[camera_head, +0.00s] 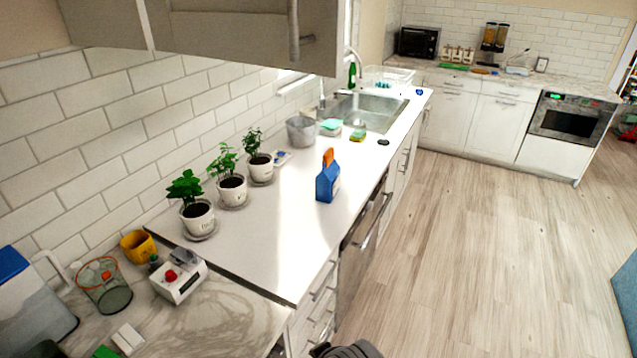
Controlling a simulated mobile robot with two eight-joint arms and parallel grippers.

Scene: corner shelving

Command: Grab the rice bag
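A blue bag (327,187) with an orange top or clip stands upright on the white counter (285,240), near its front edge. It looks like the rice bag, but its label is too small to read. Nothing touches or holds it. A dark part, likely of my own arm, shows at the bottom edge, well in front of and below the bag. Neither gripper's fingers show.
Several potted plants (232,188) stand along the tiled wall, left of the bag. A metal bucket (301,131) and a sink (367,113) are behind it. A red-buttoned device (180,277) stands front left. Cabinets overhang the upper left.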

